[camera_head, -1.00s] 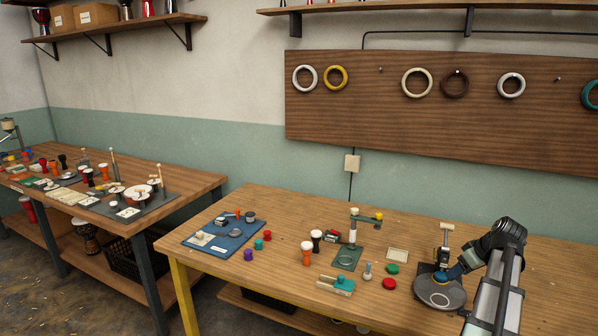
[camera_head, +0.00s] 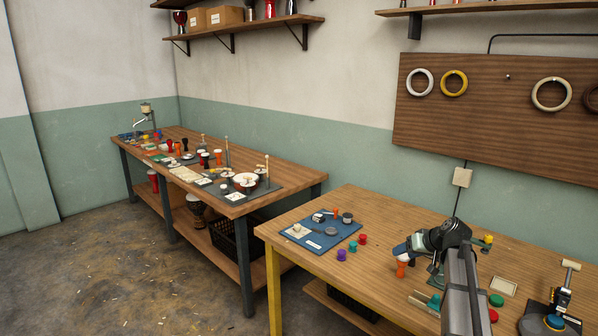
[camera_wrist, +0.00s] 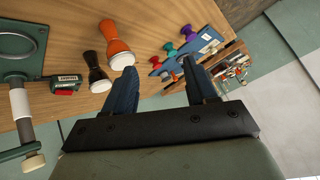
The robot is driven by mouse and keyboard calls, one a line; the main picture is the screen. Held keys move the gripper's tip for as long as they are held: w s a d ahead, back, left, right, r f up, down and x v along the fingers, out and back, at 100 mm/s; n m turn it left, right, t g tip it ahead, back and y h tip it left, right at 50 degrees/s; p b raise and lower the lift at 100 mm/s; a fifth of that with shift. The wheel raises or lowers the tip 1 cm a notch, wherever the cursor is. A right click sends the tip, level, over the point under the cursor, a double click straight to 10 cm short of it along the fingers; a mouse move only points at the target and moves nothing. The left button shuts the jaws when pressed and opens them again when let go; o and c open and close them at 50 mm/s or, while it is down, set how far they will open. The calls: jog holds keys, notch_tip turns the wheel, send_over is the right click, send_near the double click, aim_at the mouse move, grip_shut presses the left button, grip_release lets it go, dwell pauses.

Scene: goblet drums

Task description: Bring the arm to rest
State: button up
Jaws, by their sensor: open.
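My gripper (camera_wrist: 163,82) shows in the wrist view with its two blue fingers spread apart and nothing between them. In the head view my gripper (camera_head: 401,250) is over the right workbench (camera_head: 385,205), at the end of my folded arm, above an orange goblet drum (camera_head: 402,268) with a white head. In the wrist view the orange drum (camera_wrist: 116,45) and a black drum (camera_wrist: 97,70) stand to the left of the fingers, apart from them. In the head view my arm covers part of the bench, and the black drum is hidden.
A blue mat (camera_head: 320,233) with small parts lies at the bench's left. Purple, teal and red pieces (camera_head: 351,247) sit beside it. A second workbench (camera_head: 285,172) with drum parts stands at the left. A round dark stand (camera_head: 545,325) is at the right. Open floor lies at left.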

jog(key=w+a+f+y, duration=0.1)
jog(key=w+a, duration=0.2)
jog(key=a, duration=0.9)
jog(key=w+a+f+y, duration=0.1)
jog(key=w+a+y, duration=0.15)
jog(key=a, duration=1.05)
jog(key=s+a+f+g, duration=0.1)
jog(key=a+f, duration=0.3)
jog(key=s+d+f+m+g+h, duration=0.1)
jog(key=s+d+f+g+h, duration=0.15)
jog(key=s+f, duration=1.35)
jog(key=s+d+f+g+h, duration=0.15)
jog(key=s+f+g, duration=0.25)
jog(key=s+f, duration=1.15)
jog(key=s+d+f+g+h, duration=0.1)
jog(key=s+f, duration=0.3)
jog(key=s, duration=0.6)
jog(key=s+d+f+g+h, duration=0.1)
jog(key=s+d+f+g, duration=0.2)
jog(key=s, duration=0.7)
jog(key=s+d+f+g+h, duration=0.2)
jog(key=s+f, duration=0.5)
jog(key=s, duration=0.3)
jog(key=shift+f+g, duration=0.25)
jog(key=shift+g, duration=0.1)
